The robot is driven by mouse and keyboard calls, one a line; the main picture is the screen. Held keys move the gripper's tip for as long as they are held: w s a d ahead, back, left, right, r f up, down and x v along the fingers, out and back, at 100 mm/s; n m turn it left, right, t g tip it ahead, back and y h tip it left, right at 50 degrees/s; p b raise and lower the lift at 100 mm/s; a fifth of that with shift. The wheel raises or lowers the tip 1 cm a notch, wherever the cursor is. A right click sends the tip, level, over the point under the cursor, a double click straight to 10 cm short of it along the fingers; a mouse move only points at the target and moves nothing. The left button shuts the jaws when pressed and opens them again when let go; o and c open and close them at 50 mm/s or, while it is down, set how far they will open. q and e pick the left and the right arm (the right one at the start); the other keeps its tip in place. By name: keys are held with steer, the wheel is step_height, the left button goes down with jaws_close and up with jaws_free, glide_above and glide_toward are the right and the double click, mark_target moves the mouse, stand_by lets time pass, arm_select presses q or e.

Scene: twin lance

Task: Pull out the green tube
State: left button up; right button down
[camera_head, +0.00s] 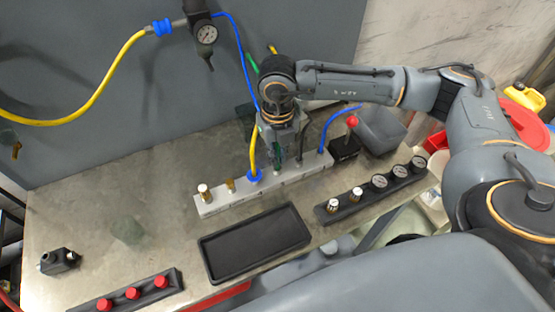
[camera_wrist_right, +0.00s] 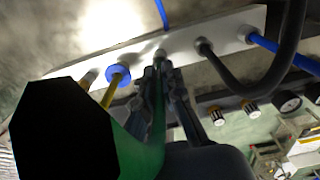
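The green tube (camera_wrist_right: 158,110) runs up to a fitting on the white manifold block (camera_wrist_right: 210,38). In the head view the manifold (camera_head: 220,200) stands on the bench, and a bit of green tube (camera_head: 252,64) shows behind my right wrist. My right gripper (camera_head: 278,155) points down over the manifold. In the wrist view its fingers (camera_wrist_right: 165,75) lie close on both sides of the green tube, just by the fitting, and look shut on it. The tube's end is hidden in the fitting. My left gripper is not in view.
A yellow tube with a blue collar (camera_wrist_right: 118,75) sits beside the green one; black (camera_wrist_right: 285,60) and blue tubes (camera_wrist_right: 275,45) are on the other side. An empty black tray (camera_head: 255,243), a gauge strip (camera_head: 370,192) and a red-knobbed lever (camera_head: 345,145) stand nearby.

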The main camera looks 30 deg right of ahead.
steer(key=shift+r, duration=0.65)
stand_by(0.8)
steer(key=shift+r+p, duration=0.95)
steer(key=shift+r, duration=0.8)
